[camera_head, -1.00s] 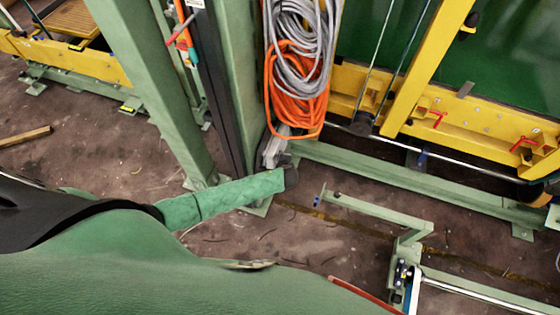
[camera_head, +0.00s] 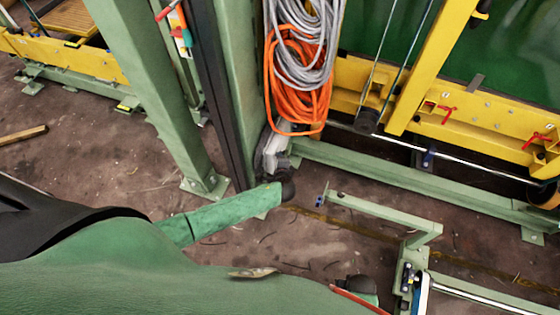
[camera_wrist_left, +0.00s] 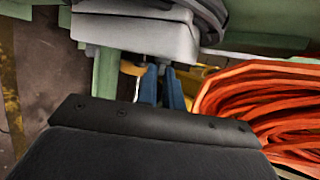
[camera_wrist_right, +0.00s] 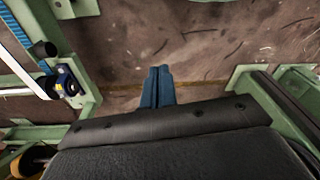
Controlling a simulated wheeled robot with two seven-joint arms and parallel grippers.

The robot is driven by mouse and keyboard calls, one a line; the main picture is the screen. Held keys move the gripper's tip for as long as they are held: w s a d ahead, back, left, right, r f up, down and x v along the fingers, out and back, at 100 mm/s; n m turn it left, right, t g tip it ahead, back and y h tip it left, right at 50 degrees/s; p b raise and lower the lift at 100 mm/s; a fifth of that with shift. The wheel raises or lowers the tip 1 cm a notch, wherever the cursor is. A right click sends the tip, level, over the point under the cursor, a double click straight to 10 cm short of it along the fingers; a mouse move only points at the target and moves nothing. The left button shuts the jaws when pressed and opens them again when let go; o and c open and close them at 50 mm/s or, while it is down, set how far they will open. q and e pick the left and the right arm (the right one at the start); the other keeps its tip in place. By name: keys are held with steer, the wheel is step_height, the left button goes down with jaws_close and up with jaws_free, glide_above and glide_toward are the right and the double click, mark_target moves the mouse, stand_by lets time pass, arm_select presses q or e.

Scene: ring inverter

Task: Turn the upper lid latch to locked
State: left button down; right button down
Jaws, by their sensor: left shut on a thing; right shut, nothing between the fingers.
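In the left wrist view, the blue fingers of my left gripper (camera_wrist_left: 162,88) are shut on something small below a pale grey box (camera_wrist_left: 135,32). A yellow-orange piece (camera_wrist_left: 131,69) shows beside the fingers; whether it is the latch, and which way it is turned, I cannot tell. In the head view, the grey box (camera_head: 272,153) sits low by the green column, with the black end of my left arm just below it; the fingers are hidden there. In the right wrist view, my right gripper (camera_wrist_right: 157,86) is shut and empty above the floor.
Orange cable coils (camera_head: 297,85) and grey coils (camera_head: 305,35) hang directly above the box; the orange ones come close to my left gripper. A green bracket frame (camera_head: 385,213) stands to the right. Yellow beams with red handles (camera_head: 447,114) are behind. Bare floor lies between.

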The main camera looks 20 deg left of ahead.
step_height(320, 180, up, 27)
steer(key=a+b, duration=0.1)
steer(key=b, duration=0.5)
arm_select(q)
steer(key=t+b, duration=0.1)
steer(key=b, duration=0.2)
steer(key=f+n+t+y+b, duration=0.1)
steer(key=t+b, duration=0.1)
steer(key=b, duration=0.1)
steer(key=t+b, duration=0.1)
steer(key=b, duration=0.3)
steer(key=shift+s+a+f+n+t, duration=0.15)
steer(key=shift+f+n+t, duration=0.05)
steer(key=shift+n+t, duration=0.2)
arm_select(e)
steer(key=w+a+f+t+y, duration=0.1)
steer(key=a+f, duration=0.4)
steer(key=f, duration=0.5)
steer(key=w+a+f+t+y, duration=0.2)
steer(key=w+a+f+t, duration=0.1)
steer(key=f, duration=0.8)
steer(key=w+a, duration=0.1)
steer(key=a, duration=0.1)
steer(key=shift+w+a+f+n, duration=0.2)
steer(key=shift+a+f+n, duration=0.05)
steer(key=shift+a+n, duration=0.05)
